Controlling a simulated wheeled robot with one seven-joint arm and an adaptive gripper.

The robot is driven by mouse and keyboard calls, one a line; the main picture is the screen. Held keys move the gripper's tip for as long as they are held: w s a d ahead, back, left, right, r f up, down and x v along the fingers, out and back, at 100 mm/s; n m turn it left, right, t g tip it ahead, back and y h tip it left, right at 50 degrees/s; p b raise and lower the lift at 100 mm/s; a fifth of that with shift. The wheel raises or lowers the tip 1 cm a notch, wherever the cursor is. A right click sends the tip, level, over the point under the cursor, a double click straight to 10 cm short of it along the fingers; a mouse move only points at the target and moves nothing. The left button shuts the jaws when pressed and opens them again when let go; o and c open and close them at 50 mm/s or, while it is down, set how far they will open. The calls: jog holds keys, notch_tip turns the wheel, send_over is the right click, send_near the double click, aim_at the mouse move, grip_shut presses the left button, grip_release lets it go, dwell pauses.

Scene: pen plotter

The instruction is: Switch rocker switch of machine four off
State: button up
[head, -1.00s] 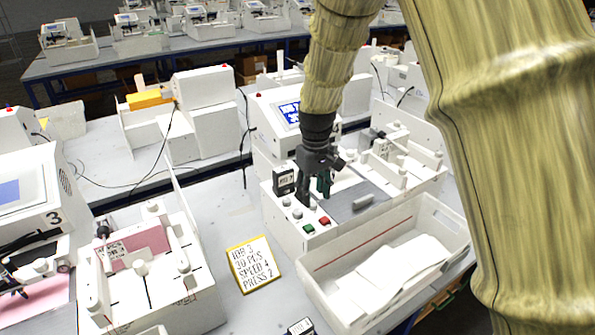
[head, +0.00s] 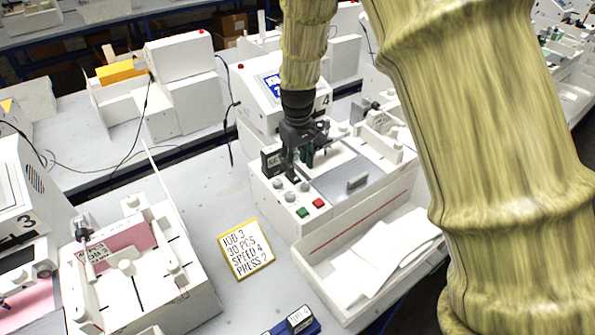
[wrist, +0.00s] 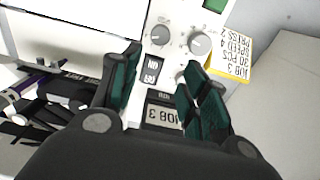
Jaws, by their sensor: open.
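Machine four (head: 262,97), a white plotter with a blue screen and a "4" on its side, stands in the middle of the head view. My gripper (head: 300,165) is over the left part of its control panel, pointing down. In the wrist view my gripper (wrist: 160,65) has its teal-padded fingers apart with nothing between them. A small black rocker switch (wrist: 152,72) with white lettering shows between the fingertips, nearer the left finger. Its on or off position is too small to tell. In the head view the gripper hides the switch.
Grey knobs (wrist: 200,42) and a green button (wrist: 215,4) lie beyond the switch. A "JOB 3" holder (wrist: 163,115) is close under the fingers. A red button (head: 318,203) is on the panel. A yellow-edged job card (head: 246,248) and white tray (head: 325,283) lie in front.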

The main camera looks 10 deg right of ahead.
aim_at(296, 180)
jog(key=w+f, duration=0.2)
jog(key=f, duration=0.1)
jog(key=f+p, duration=0.1)
jog(key=f, duration=0.1)
jog(key=shift+w, duration=0.4)
jog(key=shift+s+f, duration=0.1)
jog(key=shift+f, duration=0.15)
jog(key=shift+s+f, duration=0.1)
jog(key=shift+s, duration=0.8)
jog(key=shift+w+f, duration=0.55)
jog(key=shift+w, duration=0.15)
jog(key=shift+s+r, duration=0.35)
jog(key=shift+s, duration=0.05)
jog(key=c, duration=0.8)
jog(key=shift+f, duration=0.1)
grip_shut()
